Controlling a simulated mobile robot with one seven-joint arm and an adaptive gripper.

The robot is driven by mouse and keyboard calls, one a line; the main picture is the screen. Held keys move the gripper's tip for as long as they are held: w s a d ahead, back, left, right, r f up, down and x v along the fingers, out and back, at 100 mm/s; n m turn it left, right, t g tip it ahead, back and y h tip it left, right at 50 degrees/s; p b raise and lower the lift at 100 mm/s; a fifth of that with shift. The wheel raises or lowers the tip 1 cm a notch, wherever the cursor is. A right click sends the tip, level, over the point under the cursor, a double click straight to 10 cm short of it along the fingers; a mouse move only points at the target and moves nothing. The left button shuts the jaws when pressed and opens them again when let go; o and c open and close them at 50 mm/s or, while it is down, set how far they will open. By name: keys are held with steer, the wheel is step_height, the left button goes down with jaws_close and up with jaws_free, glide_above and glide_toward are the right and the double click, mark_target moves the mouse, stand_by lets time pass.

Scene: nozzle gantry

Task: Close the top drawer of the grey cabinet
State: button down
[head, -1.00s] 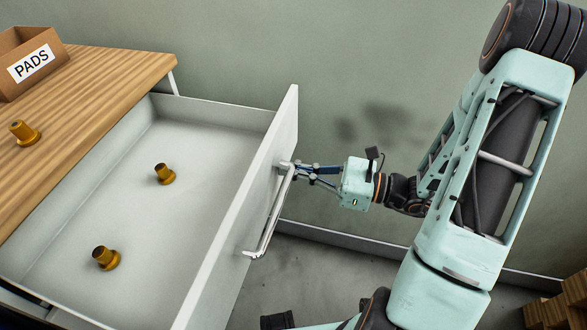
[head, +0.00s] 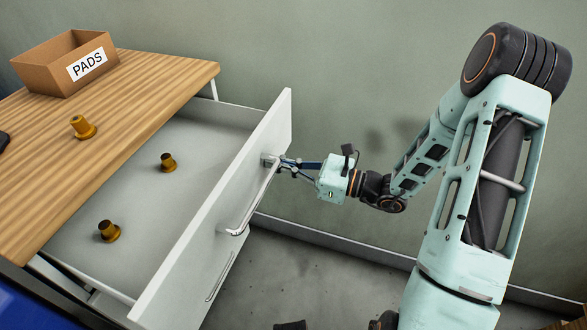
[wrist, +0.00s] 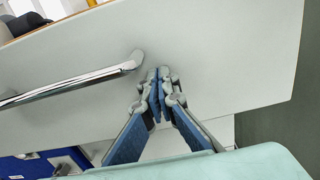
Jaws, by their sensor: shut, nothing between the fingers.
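The top drawer (head: 215,211) of the grey cabinet stands part-way open, with a bare interior strip showing between its front and the wooden top. Two brass nozzles (head: 168,162) (head: 109,231) stand inside it. The drawer's bar handle (head: 252,203) is on the outer face; it also shows in the wrist view (wrist: 85,80). My gripper (head: 272,161) is shut and empty, its fingertips at the drawer front beside the far end of the handle. In the wrist view the fingertips (wrist: 158,78) are just right of the handle's end, against or very close to the panel.
The wooden top (head: 150,90) carries an open cardboard box (head: 45,70) labelled PADS and another brass nozzle (head: 82,127). A lower drawer handle (head: 219,277) shows below. The floor (head: 310,280) in front of the cabinet is mostly clear, with a wall behind.

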glide_above(204, 159)
steer(key=d, duration=0.1)
steer(key=shift+s+d, duration=0.15)
steer(key=shift+s, duration=0.15)
steer(key=shift+x, duration=0.75)
steer(key=shift+r, duration=0.15)
steer(key=shift+d, duration=0.1)
